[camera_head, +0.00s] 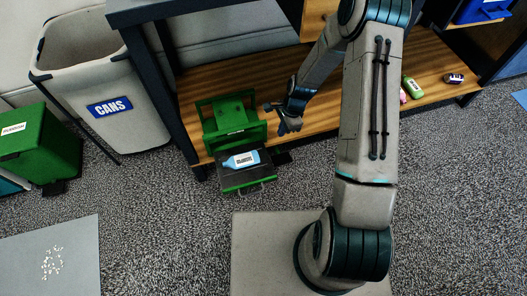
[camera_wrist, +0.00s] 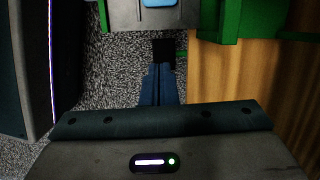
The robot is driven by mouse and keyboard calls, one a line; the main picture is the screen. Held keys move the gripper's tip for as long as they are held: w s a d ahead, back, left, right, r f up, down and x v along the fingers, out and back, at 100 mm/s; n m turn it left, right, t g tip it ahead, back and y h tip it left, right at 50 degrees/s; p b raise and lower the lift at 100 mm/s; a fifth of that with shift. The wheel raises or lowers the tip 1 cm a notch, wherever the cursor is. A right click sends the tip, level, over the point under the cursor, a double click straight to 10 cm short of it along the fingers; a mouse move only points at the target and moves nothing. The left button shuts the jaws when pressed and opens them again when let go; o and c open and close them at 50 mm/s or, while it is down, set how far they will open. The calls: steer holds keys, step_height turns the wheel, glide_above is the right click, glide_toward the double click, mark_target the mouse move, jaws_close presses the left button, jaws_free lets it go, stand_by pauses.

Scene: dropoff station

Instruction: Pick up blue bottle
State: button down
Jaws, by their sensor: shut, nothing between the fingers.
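The blue bottle (camera_head: 241,160) lies on its side on the dark tray (camera_head: 246,180) of a green stand, with a pale label facing up. In the wrist view only a small blue patch of the bottle (camera_wrist: 160,3) shows at the top edge. My gripper (camera_head: 285,128) is shut and empty, to the right of the green stand and apart from the bottle. In the wrist view its blue fingers (camera_wrist: 160,85) are together, pointing toward the tray.
The green stand (camera_head: 232,113) rises behind the tray at the wooden shelf's front edge (camera_head: 300,130). A grey CANS bin (camera_head: 95,75) and a green box (camera_head: 35,145) stand left. Small bottles (camera_head: 412,87) and a dark item (camera_head: 453,78) lie on the shelf at right.

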mark_target(242, 159)
steer(key=shift+m, duration=0.3)
steer(key=b+x, duration=0.2)
steer(key=x, duration=0.2)
steer(key=a+b+x, duration=0.1)
steer(key=x, duration=0.4)
steer(key=a+b+x, duration=0.1)
steer(key=b+x, duration=0.1)
steer(key=x, duration=0.2)
steer(key=shift+s+a+b, duration=0.2)
steer(key=shift+a+b, duration=0.1)
steer(key=shift+a, duration=0.05)
steer(key=shift+s+a, duration=0.2)
steer(key=shift+a, duration=0.35)
steer(key=shift+r, duration=0.1)
steer(key=shift+a, duration=0.15)
steer(key=a, duration=0.2)
steer(key=s+a, duration=0.1)
steer(key=a, duration=0.2)
steer(key=s+a+p, duration=0.1)
steer(key=a, duration=0.1)
steer(key=shift+s+a, duration=0.2)
steer(key=shift+a, duration=0.2)
steer(key=shift+d, duration=0.1)
